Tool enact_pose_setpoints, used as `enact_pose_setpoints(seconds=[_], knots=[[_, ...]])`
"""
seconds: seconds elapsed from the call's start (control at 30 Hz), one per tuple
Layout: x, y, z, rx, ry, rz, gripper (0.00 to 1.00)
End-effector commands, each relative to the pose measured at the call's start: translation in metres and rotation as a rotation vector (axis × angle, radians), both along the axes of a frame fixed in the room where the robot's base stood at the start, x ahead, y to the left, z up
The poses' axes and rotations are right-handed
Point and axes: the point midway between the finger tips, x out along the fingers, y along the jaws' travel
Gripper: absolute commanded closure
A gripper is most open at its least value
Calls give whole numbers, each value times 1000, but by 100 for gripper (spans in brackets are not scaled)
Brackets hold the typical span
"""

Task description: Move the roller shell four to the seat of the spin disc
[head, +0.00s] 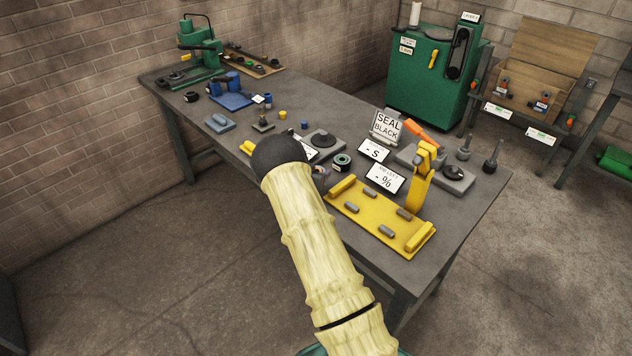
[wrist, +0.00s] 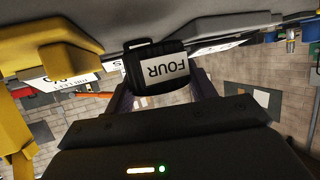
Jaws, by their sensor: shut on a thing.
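The roller shell four (wrist: 161,68) is a black ribbed piece with a white "FOUR" label, upside down in the wrist view. My gripper (wrist: 162,88) is shut on it, with one dark finger on each side. In the head view my pale arm hides most of the gripper and I cannot make out the shell. A dark disc with a raised centre (head: 322,139) lies on a grey plate mid-table. Another dark round piece (head: 453,172) sits on a grey block at the right. I cannot tell which one is the spin disc.
A yellow plate (head: 372,222) with grey pegs and an upright yellow clamp (head: 424,175) stands at the near right. A black ring with a green centre (head: 342,160) and white sign cards (head: 386,178) are close by. A green press (head: 200,55) stands at the far left.

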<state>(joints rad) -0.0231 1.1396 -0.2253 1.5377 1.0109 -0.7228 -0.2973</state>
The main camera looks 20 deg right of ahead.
Motion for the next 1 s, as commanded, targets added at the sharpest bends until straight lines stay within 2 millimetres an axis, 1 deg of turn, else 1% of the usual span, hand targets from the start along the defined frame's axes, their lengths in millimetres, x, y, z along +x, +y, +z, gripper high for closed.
enact_pose_setpoints(seconds=[0.03, 1.0], knots=[[1, 0, 5, -2, -3, 0, 90], [1, 0, 41, -2, -3, 0, 90]])
